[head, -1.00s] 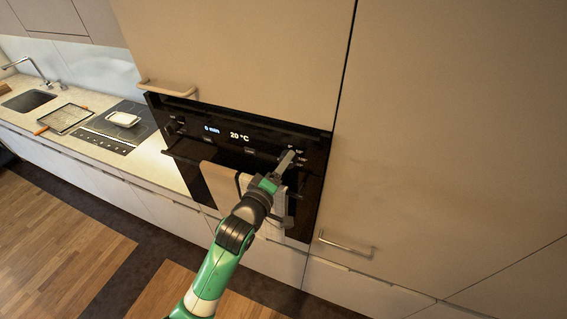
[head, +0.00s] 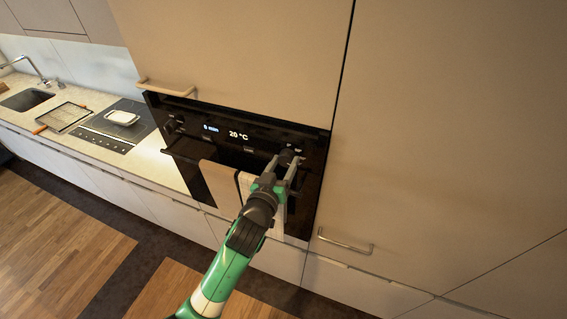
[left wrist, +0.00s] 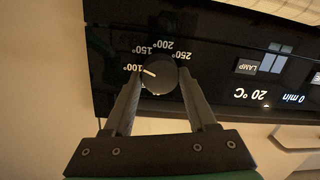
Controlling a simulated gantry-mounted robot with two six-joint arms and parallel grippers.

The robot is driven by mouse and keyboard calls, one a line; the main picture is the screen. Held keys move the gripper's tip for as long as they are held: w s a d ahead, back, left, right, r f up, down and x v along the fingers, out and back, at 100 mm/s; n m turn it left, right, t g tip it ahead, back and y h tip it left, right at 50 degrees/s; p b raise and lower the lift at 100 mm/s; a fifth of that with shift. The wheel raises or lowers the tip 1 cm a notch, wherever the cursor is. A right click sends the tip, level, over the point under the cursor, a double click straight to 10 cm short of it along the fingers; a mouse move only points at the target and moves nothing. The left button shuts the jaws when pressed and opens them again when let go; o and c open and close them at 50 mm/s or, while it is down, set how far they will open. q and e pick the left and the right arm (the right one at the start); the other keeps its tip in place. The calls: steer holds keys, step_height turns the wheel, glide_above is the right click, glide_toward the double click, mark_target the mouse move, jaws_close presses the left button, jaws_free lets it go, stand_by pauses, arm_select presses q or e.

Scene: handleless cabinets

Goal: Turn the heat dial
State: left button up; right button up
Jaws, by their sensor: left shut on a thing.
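The heat dial (left wrist: 160,76) is a round black knob on the oven's black control panel, with its white mark pointing left near the 100° label. It also shows at the right end of the panel in the head view (head: 286,155), partly behind the fingers. My left gripper (head: 287,163) is at the dial, and in the left wrist view (left wrist: 160,82) it is shut on the dial with one finger on each side. The oven display (head: 238,135) reads 20 °C and 0 min. My right gripper is not in view.
A second knob (head: 173,126) is at the panel's left end. A light towel (head: 220,188) hangs below the panel. Cabinet handles (head: 345,245) stick out nearby. A counter with a hob (head: 112,133) and sink (head: 27,100) lies to the left.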

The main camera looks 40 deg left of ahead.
arm_select(q)
steer(key=m, duration=0.3)
steer(key=shift+d+y, duration=0.1)
steer(key=shift+y, duration=0.3)
steer(key=m, duration=0.3)
steer(key=shift+f+m, duration=0.1)
steer(key=shift+m, duration=0.3)
steer(key=m, duration=0.3)
steer(key=m+y, duration=0.1)
steer(key=m, duration=0.1)
steer(key=shift+f+m+t, duration=0.1)
steer(key=shift+m+t, duration=0.2)
steer(key=shift+m, duration=0.4)
steer(key=o, duration=1.4)
steer(key=shift+c, duration=0.2)
steer(key=shift+d, duration=0.1)
